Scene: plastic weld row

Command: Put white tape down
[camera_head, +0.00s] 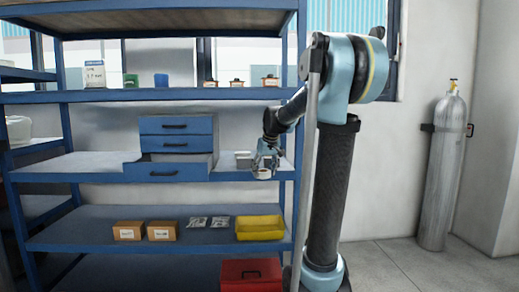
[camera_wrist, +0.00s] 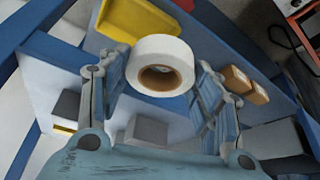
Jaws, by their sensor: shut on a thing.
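The white tape (camera_wrist: 150,49) is a thick roll with a brown core, held between the fingers of my gripper (camera_wrist: 163,85) in the wrist view. In the head view the tape (camera_head: 264,174) shows small under my gripper (camera_head: 266,163), at the right end of the middle shelf's front edge. My gripper is shut on the tape. In the head view I cannot tell how far the tape is from the shelf (camera_head: 85,170).
A blue drawer unit (camera_head: 176,143) stands on the middle shelf, its lowest drawer pulled forward. Grey containers (camera_head: 243,157) sit close behind my gripper. The shelf below holds a yellow bin (camera_head: 262,234), cardboard boxes (camera_head: 162,231) and bags. A red toolbox (camera_head: 250,275) is beneath.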

